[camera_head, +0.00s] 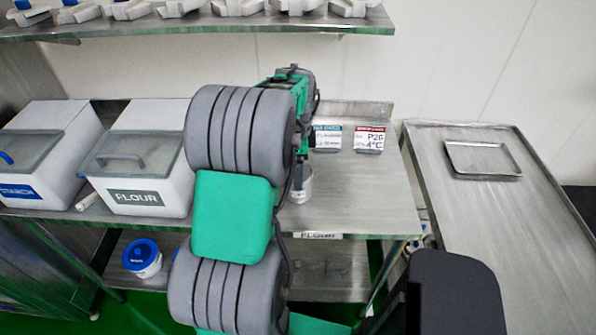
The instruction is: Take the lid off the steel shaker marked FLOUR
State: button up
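A pale steel-looking cup (304,187), which may be the shaker, stands near the front edge of the steel table. My arm hides its left side, and no FLOUR mark or separate lid can be made out on it. My gripper (298,178) points down right at the top of this cup, mostly hidden behind my grey and green arm. Whether its fingers touch the cup or are open or shut does not show.
A white FLOUR bin (140,168) and a second bin (48,160) stand left. Two small signs (369,139) stand behind the cup. A steel side table (470,230) holds a shallow tray (482,174). A loaded shelf (200,27) hangs above. A blue-lidded tub (142,262) sits below.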

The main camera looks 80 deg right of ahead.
jog(key=c, duration=1.1)
jog(key=shift+r, duration=0.2)
